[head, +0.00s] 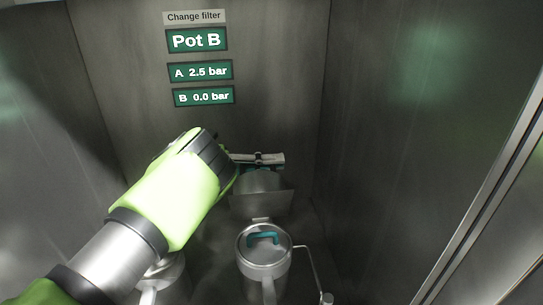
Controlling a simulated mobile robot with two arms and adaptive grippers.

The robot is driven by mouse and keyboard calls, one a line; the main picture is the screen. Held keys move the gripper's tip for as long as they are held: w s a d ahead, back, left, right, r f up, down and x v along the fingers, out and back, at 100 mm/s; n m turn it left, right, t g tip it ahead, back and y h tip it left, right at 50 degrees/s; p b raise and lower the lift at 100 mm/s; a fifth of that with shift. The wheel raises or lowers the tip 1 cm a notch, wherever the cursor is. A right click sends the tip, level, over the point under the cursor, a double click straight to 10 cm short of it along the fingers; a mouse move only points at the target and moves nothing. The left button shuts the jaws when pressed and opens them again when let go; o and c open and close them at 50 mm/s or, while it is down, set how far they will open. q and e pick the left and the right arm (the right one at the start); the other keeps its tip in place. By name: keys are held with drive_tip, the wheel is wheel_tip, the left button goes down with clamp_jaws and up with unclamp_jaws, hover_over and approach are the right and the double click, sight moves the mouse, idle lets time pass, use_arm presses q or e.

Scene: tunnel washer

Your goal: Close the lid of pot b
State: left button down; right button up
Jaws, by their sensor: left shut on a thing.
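My left gripper (213,157) reaches in from the left, in front of the back wall. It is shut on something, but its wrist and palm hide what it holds. A steel pot (264,262) with a teal handle (263,239) on its lid stands at the lower middle, its lid down. A second pot (165,276) shows only in part at the lower left, under my left arm; its lid cannot be made out. No label on either pot shows which is pot b. My right gripper is not in view.
A back-wall display (196,40) reads Change filter, Pot B, A 2.5 bar and B 0.0 bar. A steel holder (262,200) with a bar across its top stands behind the pots. A thin pipe (316,272) rises beside the right pot. Metal walls close both sides.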

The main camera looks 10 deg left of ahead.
use_arm(q)
drive_tip(key=shift+s+d, duration=0.1)
drive_tip(key=shift+s, duration=0.2)
drive_tip(key=c, duration=2.1)
unclamp_jaws()
drive_tip(key=shift+c, duration=0.2)
drive_tip(key=shift+s+r, duration=0.1)
drive_tip(key=shift+r, duration=0.05)
drive_tip(key=shift+a, duration=0.6)
drive_tip(key=v, duration=1.1)
drive_tip(key=shift+s+d, duration=0.1)
drive_tip(key=shift+s, duration=0.05)
